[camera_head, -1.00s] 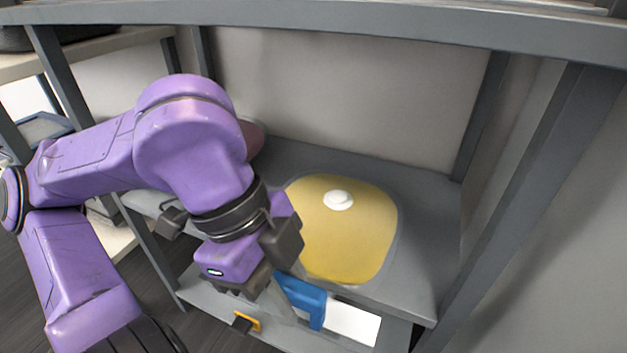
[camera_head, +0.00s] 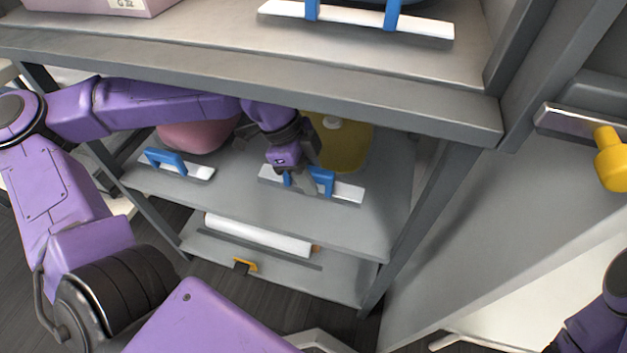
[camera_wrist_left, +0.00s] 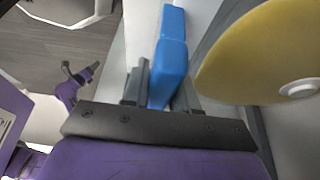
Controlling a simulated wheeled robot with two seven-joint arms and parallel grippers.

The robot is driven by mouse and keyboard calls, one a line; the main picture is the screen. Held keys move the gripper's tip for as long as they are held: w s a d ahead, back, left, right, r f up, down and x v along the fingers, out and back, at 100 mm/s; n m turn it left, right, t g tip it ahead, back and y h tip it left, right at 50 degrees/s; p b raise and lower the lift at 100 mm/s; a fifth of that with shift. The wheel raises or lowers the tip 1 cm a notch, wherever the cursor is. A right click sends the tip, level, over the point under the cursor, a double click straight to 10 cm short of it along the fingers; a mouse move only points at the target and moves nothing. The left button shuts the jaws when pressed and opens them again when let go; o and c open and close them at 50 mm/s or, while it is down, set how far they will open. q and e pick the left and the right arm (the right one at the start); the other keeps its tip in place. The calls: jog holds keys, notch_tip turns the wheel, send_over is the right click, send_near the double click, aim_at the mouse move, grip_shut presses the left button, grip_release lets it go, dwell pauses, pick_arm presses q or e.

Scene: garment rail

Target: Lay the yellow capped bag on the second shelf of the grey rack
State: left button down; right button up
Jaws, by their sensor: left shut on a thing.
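The yellow bag (camera_head: 345,147) with a white cap (camera_head: 332,123) is on a middle shelf (camera_head: 365,225) of the grey rack, its far part hidden by the board above. A white bar (camera_head: 347,192) with blue handles is at its near edge. My left gripper (camera_head: 301,182) is at this bar, shut on a blue handle (camera_wrist_left: 170,58). The left wrist view shows the bag (camera_wrist_left: 245,60) and cap (camera_wrist_left: 300,88) right of the jaws. I cannot tell whether the bag's weight rests on the shelf. My right arm (camera_head: 600,315) is at the lower right; its jaws are not clear.
A pink bag (camera_head: 195,135) with its own blue-handled bar (camera_head: 180,168) lies left on the same shelf. The board above (camera_head: 270,88) runs close over my left arm. A white roll (camera_head: 258,236) lies on the shelf below. A rack post (camera_head: 415,225) stands at the right.

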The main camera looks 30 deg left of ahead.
pick_arm(q)
jog(key=shift+w+a+f+b, duration=0.15)
jog(key=shift+w+f, duration=0.1)
jog(key=shift+w, duration=0.35)
jog(key=shift+w+a+f+b, duration=0.15)
jog(key=shift+w+f, duration=0.1)
jog(key=shift+w, duration=0.3)
notch_tip(320, 180, down, 6)
jog(key=shift+s+r+b, duration=0.1)
jog(key=shift+b, duration=0.9)
jog(key=shift+w, duration=0.25)
jog(key=c, duration=0.9)
grip_release()
jog(key=shift+s, duration=0.1)
jog(key=p+v, duration=0.2)
jog(key=v, duration=0.4)
jog(key=shift+a+r+p, duration=0.15)
jog(key=shift+r+p, duration=0.15)
jog(key=shift+r, duration=0.05)
jog(key=shift+s+a+r, duration=0.1)
jog(key=shift+a+r, duration=0.1)
jog(key=shift+r, duration=0.1)
